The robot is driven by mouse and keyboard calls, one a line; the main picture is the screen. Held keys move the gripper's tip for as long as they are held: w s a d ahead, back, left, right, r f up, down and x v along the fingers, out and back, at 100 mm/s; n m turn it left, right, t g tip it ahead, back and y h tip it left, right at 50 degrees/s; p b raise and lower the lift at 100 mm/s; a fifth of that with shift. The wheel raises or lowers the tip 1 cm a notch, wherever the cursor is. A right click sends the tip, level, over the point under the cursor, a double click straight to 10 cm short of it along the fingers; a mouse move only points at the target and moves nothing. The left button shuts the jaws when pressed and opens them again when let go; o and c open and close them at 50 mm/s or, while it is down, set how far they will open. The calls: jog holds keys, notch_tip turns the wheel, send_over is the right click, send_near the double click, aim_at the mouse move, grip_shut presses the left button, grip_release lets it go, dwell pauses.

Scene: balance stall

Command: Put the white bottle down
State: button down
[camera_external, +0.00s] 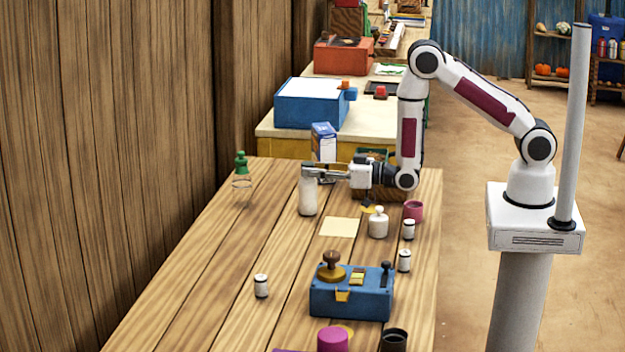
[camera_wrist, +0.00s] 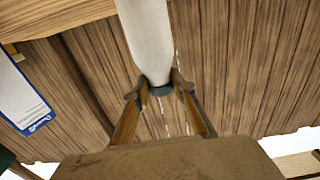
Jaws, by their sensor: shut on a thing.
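A tall white bottle (camera_external: 308,197) hangs upright below my gripper (camera_external: 312,172) in the external view. The gripper is shut on the bottle's neck, near its dark cap. In the wrist view the white bottle (camera_wrist: 149,38) stretches away from the fingers, and its dark cap end sits between the two fingertips of my gripper (camera_wrist: 161,92). The bottle's base is at or just above the wooden table (camera_external: 200,290); I cannot tell whether it touches.
A pale square (camera_external: 339,228) lies right of the bottle, with a small white flask (camera_external: 378,223) beyond. A blue-and-white box (camera_external: 323,142) stands behind. A green-topped clear vessel (camera_external: 241,168) stands left. A blue device (camera_external: 350,293) and small jar (camera_external: 261,286) are in front. The left middle is clear.

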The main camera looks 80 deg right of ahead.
dwell(0.3)
jog(key=c, duration=1.7)
grip_release()
jog(key=shift+f, duration=0.15)
jog(key=shift+r, duration=0.2)
jog(key=shift+s, duration=3.8)
jog(key=shift+w, duration=0.1)
